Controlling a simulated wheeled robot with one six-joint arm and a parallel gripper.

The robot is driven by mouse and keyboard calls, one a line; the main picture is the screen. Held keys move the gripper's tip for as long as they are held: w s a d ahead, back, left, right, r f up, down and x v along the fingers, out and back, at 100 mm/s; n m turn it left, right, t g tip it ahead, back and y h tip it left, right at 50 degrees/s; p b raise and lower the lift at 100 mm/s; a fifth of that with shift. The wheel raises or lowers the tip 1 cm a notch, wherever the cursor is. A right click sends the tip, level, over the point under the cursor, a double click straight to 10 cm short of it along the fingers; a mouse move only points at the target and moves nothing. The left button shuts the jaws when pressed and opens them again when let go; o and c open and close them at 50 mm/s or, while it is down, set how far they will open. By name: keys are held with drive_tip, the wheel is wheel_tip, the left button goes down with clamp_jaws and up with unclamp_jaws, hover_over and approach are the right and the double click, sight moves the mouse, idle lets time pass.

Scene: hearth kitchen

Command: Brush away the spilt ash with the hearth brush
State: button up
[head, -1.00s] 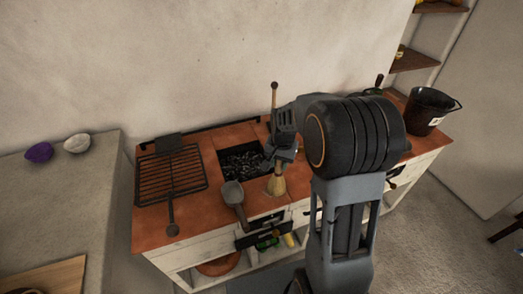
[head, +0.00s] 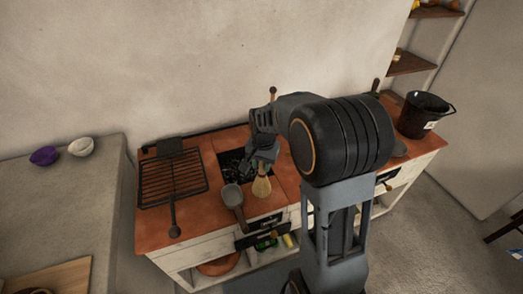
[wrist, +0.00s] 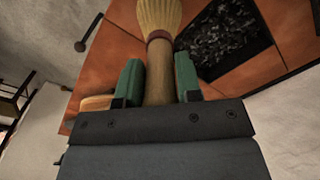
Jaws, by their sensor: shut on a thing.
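The hearth brush (head: 261,186) has pale straw bristles and a wooden handle. My gripper (head: 264,150) is shut on its handle, with the bristles pointing down over the front of the terracotta hearth top. I cannot tell whether the bristles touch the surface. In the wrist view my gripper (wrist: 158,80) has its green pads on either side of the wooden handle, and the bristles (wrist: 160,15) show at the top edge. I cannot make out a distinct patch of spilt ash on the tiles; the brush and my arm hide part of the top.
A sunken fire pit with dark coals (head: 238,165) lies just behind the brush. A grey scoop (head: 232,195) lies left of the bristles, and a black grill (head: 172,180) further left. A dark bucket (head: 425,114) stands at the right end.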

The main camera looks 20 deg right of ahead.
drive_tip(key=shift+r+p, duration=1.35)
drive_tip(key=shift+r, duration=0.75)
